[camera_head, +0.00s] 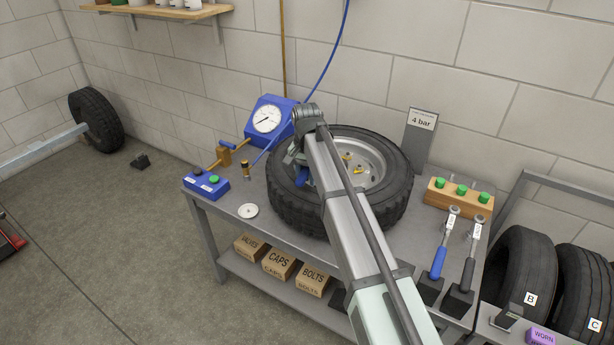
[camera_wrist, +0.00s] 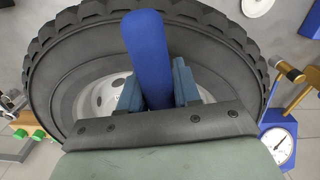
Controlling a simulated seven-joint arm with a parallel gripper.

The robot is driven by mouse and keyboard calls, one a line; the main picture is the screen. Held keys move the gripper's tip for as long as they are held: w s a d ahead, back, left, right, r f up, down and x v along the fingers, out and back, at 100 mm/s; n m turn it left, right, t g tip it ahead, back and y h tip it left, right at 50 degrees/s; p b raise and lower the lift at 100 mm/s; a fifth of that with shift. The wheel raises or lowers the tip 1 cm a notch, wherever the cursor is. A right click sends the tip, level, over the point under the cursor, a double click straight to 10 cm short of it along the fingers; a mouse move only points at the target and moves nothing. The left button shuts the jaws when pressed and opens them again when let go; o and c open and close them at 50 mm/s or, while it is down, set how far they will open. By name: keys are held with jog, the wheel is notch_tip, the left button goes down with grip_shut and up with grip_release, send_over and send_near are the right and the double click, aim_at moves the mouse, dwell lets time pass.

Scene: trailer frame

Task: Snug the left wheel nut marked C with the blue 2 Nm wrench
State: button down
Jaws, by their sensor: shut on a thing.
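My gripper (camera_head: 302,168) is over the wheel (camera_head: 290,213) lying flat on the bench, mostly hidden behind my arm in the head view. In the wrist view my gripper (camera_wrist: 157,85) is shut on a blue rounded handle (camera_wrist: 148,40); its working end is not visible. A wrench with a blue handle (camera_head: 438,262) stands at the bench's right end, beside a black-handled wrench (camera_head: 468,270). The wheel's pale rim (camera_head: 372,158) shows yellow fittings. It also shows in the wrist view (camera_wrist: 95,98). No nut marked C can be made out.
A blue gauge (camera_head: 268,118), a blue button box (camera_head: 207,186) and a white disc (camera_head: 248,211) lie left of the wheel. A wooden block with green knobs (camera_head: 459,197) is at right. Tyres marked B (camera_head: 520,265) and C (camera_head: 583,285) stand far right.

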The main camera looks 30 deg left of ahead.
jog(key=shift+s+a+m, duration=0.15)
jog(key=shift+a+m, duration=0.65)
jog(key=shift+a, duration=0.55)
jog(key=shift+a, duration=0.1)
jog(key=shift+a, duration=0.1)
jog(key=shift+a+m, duration=0.9)
jog(key=shift+a, duration=0.6)
